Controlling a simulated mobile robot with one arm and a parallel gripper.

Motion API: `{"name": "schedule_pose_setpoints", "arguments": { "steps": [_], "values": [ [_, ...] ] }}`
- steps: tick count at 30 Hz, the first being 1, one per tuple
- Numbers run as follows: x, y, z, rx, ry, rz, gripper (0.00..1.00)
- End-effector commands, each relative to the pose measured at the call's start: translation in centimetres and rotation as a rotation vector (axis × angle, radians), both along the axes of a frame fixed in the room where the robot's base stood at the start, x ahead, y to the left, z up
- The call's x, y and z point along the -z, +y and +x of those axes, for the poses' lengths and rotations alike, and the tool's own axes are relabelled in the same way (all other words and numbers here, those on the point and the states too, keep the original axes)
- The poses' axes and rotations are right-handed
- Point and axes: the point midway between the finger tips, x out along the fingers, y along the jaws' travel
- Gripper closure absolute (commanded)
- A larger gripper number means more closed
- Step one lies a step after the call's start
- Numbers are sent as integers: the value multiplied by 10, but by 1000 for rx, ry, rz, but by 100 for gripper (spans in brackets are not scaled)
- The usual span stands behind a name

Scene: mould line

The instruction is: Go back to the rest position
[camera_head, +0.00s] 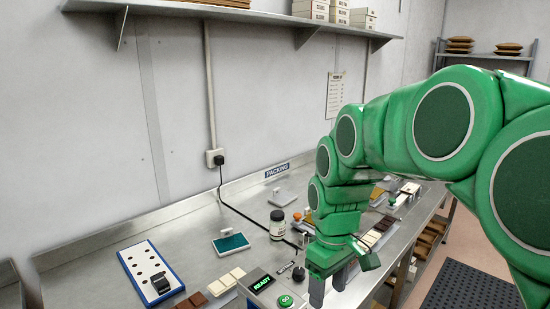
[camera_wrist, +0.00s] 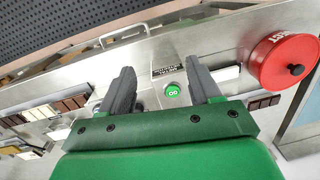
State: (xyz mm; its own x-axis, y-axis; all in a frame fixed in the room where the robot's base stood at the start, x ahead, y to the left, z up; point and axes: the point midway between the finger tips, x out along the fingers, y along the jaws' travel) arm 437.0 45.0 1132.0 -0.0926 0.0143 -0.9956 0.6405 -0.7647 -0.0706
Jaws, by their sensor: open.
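My green arm reaches from the right in the head view and bends down to the steel bench. My gripper (camera_head: 328,288) has its two grey fingers pointing down near the front of the bench, beside a control box with a lit READY display (camera_head: 262,283) and a green button (camera_head: 285,300). In the wrist view my gripper (camera_wrist: 160,90) has its fingers spread wide with nothing between them. The green button (camera_wrist: 173,92) shows beyond the gap. I cannot tell the exact height of the fingertips above the bench.
A blue-edged white board (camera_head: 150,275), chocolate bars (camera_head: 222,284), a teal pad (camera_head: 231,243) and a jar (camera_head: 277,225) stand on the bench. A wall shelf (camera_head: 240,12) hangs above. A red round container (camera_wrist: 285,62) shows at right in the wrist view.

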Motion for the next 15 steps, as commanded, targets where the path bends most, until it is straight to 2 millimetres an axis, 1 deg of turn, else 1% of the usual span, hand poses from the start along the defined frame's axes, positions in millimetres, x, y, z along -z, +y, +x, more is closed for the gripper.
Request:
{"name": "schedule_pose_setpoints", "arguments": {
  "steps": [1,3,11,15],
  "values": [
    [-2,-4,-14,35,0,-7,37],
    [0,-9,-33,85,9,-16,37],
    [6,-23,-98,285,25,-44,37],
    [13,-31,-134,397,37,-62,37]
  ]
}}
